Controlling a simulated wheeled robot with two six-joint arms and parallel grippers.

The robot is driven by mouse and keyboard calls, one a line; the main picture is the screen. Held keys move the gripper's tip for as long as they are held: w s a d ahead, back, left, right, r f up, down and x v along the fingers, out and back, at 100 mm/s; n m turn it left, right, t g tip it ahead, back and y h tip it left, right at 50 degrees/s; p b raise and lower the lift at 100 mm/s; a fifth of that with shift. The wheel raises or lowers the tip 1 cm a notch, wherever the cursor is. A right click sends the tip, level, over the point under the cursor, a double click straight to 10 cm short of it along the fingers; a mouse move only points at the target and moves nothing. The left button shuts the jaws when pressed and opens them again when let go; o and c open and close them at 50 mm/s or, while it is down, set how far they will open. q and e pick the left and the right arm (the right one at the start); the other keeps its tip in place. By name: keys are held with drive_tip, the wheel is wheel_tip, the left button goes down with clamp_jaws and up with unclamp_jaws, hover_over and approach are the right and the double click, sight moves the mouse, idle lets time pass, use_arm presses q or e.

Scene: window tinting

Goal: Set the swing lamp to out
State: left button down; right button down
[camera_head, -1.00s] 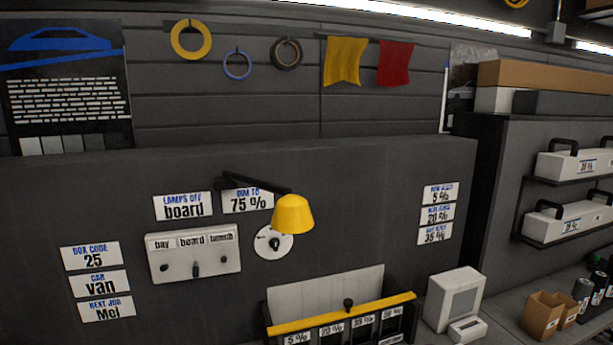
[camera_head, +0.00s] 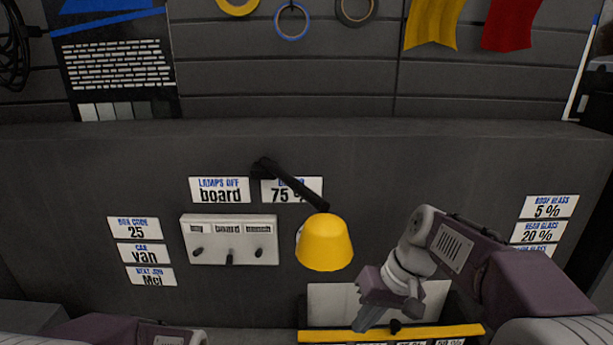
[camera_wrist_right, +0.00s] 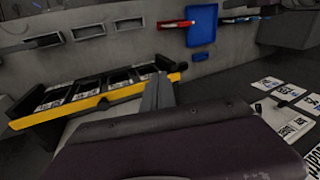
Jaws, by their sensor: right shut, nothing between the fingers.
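The swing lamp has a yellow shade (camera_head: 324,243) on a black arm (camera_head: 292,186). The arm runs from a dark wall mount, down and to the right in the head view. The shade hangs in front of the wall and hides most of a white round dial plate behind it. My right gripper (camera_head: 363,322) is shut and empty, below and to the right of the shade, apart from it. Its closed fingers also show in the right wrist view (camera_wrist_right: 158,93). I cannot make out the lamp there. Part of my left arm shows at lower left, but its gripper does not.
A white panel (camera_head: 229,240) with three levers is left of the shade. A yellow-edged rack (camera_head: 420,334) lies below my right gripper and shows in the wrist view (camera_wrist_right: 104,96). Label cards flank the wall, including "LAMPS OFF board" (camera_head: 220,190). Bare wall lies above the lamp.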

drive_tip(key=w+a+r+n+y+p, duration=0.15)
drive_tip(key=w+r+p, duration=0.25)
drive_tip(key=r, duration=1)
drive_tip(key=n+t+y+p, duration=0.2)
drive_tip(key=n+p, duration=0.1)
drive_tip(key=p, duration=0.4)
approach(303, 192)
drive_tip(key=d, duration=0.4)
drive_tip(key=shift+m, duration=0.25)
drive_tip(key=x, duration=0.3)
drive_tip(key=a+r+p+x, duration=0.1)
drive_tip(key=x, duration=0.6)
drive_tip(key=shift+w+a, duration=0.25)
drive_tip(key=shift+a, duration=0.35)
drive_tip(key=shift+s+a+p, duration=0.1)
drive_tip(key=shift+a+p, duration=0.35)
drive_tip(key=shift+a, duration=0.25)
drive_tip(key=shift+s+a, duration=0.15)
drive_tip(key=shift+a, duration=0.1)
